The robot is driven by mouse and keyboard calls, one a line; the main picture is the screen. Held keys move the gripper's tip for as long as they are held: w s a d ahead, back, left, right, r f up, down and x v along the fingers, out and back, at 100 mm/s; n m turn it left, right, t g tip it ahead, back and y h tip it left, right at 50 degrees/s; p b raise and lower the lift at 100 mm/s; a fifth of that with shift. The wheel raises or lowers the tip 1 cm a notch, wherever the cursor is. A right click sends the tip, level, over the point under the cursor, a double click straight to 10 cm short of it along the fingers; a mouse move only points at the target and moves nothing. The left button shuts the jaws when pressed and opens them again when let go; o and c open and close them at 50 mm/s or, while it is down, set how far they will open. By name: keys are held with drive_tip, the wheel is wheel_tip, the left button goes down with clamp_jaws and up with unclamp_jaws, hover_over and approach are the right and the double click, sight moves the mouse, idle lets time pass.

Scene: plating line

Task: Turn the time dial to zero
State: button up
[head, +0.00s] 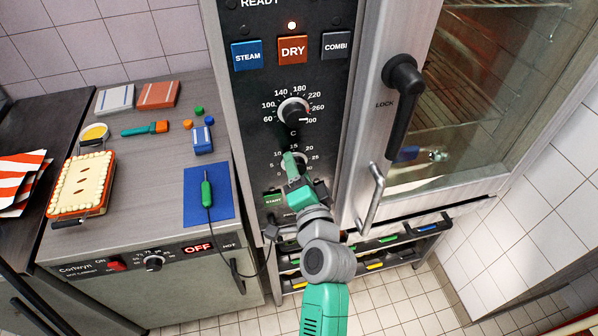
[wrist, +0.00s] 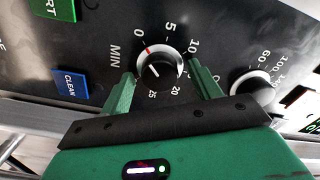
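The time dial (wrist: 160,70) is a round black knob with a pale ring on the dark panel, below the temperature dial in the head view. Its printed scale runs from 0 through 5, 10 and 20 to 25, beside the word MIN. A red mark shows on the ring near 0. In the head view my gripper (head: 292,166) hides most of the dial.
The temperature dial (head: 293,111) sits just above. The green START button (head: 273,200) and blue CLEAN button (wrist: 70,85) are close by. The oven door handle (head: 402,100) and a metal bar handle (head: 371,200) stick out at right. A counter (head: 150,215) with small items lies left.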

drive_tip(key=v, duration=0.7)
drive_tip(key=shift+s+p, duration=0.35)
drive_tip(key=shift+s, duration=0.05)
